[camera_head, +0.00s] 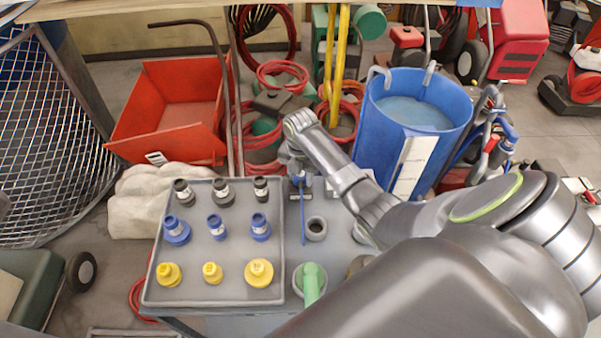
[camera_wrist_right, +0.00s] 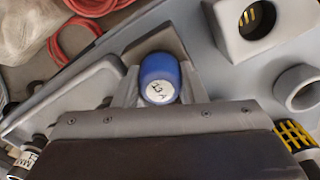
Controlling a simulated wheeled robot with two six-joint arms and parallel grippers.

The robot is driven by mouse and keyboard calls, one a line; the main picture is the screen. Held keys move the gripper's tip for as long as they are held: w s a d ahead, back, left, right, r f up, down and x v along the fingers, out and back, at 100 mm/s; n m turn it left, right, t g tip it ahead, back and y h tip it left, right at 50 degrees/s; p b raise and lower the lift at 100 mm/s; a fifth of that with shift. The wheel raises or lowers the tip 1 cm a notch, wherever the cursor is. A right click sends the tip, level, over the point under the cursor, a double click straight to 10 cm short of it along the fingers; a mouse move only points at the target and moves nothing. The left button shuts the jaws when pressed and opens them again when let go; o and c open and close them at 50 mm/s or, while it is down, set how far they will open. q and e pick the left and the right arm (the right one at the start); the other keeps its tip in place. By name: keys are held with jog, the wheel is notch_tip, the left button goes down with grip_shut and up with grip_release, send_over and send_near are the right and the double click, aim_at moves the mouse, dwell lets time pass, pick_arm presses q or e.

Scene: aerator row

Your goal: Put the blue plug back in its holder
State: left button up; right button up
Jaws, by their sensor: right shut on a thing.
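The blue plug (camera_wrist_right: 158,68) shows in the right wrist view, with a round white marked end facing the camera. My right gripper (camera_wrist_right: 160,90) is shut on it, with a grey finger on each side. In the head view my right gripper (camera_head: 299,183) points down just right of the tray's back right corner, and the plug is mostly hidden there. A small grey ring-shaped holder (camera_head: 316,229) stands just in front of it; it also shows at the right of the wrist view (camera_wrist_right: 299,88). A grey block with an opening (camera_wrist_right: 243,45) is near it. My left gripper is not in view.
A grey tray (camera_head: 190,248) holds rows of black, blue and yellow fittings left of the gripper. A green object (camera_head: 311,283) stands in a round holder at the front. A blue bucket (camera_head: 365,115) stands behind right, and a red bin (camera_head: 180,95) behind left.

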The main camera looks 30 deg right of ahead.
jog(key=shift+f, duration=0.25)
jog(key=o, duration=1.1)
jog(key=shift+r, duration=0.15)
notch_tip(320, 180, up, 8)
jog(key=shift+f, duration=0.15)
jog(key=shift+r+p, duration=3.8)
jog(key=shift+r, duration=1)
jog(key=shift+f, duration=0.1)
